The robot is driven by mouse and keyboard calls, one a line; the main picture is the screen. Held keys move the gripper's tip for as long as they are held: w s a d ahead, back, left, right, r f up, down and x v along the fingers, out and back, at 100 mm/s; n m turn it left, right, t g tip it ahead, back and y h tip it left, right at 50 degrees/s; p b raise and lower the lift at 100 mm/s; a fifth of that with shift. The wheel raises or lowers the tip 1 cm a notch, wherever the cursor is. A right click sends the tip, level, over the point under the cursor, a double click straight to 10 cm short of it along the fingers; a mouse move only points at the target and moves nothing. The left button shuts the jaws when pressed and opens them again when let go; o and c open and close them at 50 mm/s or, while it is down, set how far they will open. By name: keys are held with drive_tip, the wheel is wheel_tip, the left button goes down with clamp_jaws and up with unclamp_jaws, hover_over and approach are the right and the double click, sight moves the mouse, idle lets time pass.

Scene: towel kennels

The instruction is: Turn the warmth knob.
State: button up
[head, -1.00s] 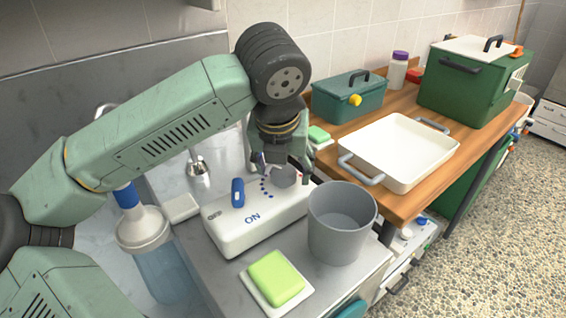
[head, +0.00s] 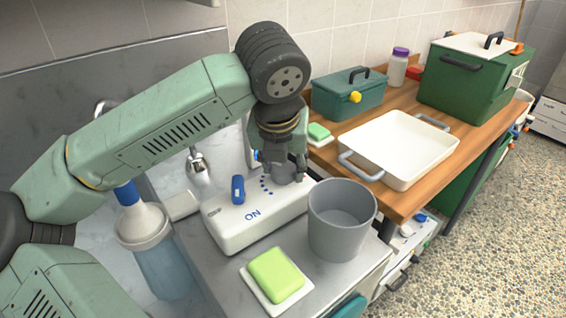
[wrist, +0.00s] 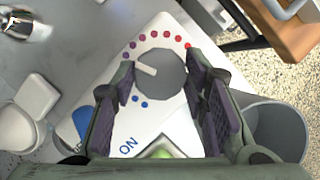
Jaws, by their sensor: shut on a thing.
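The warmth knob is a round grey dial (wrist: 165,82) with a white pointer, on top of a white box (head: 240,228). An arc of dots runs beside it from blue through purple to red. In the wrist view the pointer faces upper left, toward a purple dot. My gripper (head: 282,170) points down over the box with its fingers on either side of the knob, shut on it; the fingers also show in the wrist view (wrist: 166,88). A blue switch (head: 238,190) stands on the box near the word "ON". The knob is partly hidden by my fingers in the head view.
A grey bucket (head: 340,225) stands close to the right of the box. A green sponge on a white dish (head: 276,277) lies in front. A bottle with a blue neck (head: 160,260) is at the left. A white tray (head: 400,150) sits on the wooden table.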

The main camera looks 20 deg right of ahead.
drive_tip(key=shift+f+b, duration=0.1)
drive_tip(key=shift+b, duration=0.4)
drive_tip(key=shift+c, duration=0.2)
drive_tip(key=shift+f+m+h+b, duration=0.1)
drive_tip(key=shift+m+h+b, duration=0.2)
drive_tip(key=shift+m+b, duration=0.45)
drive_tip(key=shift+a+m+b, duration=0.1)
drive_tip(key=shift+m+b, duration=0.55)
drive_tip(key=shift+m, duration=0.1)
drive_tip(key=shift+w+r+m+g+h+b, duration=0.1)
drive_tip(key=shift+m+g+h+b, duration=0.35)
drive_tip(key=shift+m, duration=0.8)
drive_tip(key=shift+w+r+m+g+h+b, duration=0.1)
drive_tip(key=shift+m+g+h+b, duration=0.35)
drive_tip(key=shift+m, duration=0.8)
drive_tip(key=o, duration=1.1)
drive_tip(key=shift+o, duration=0.2)
drive_tip(key=shift+s, duration=0.1)
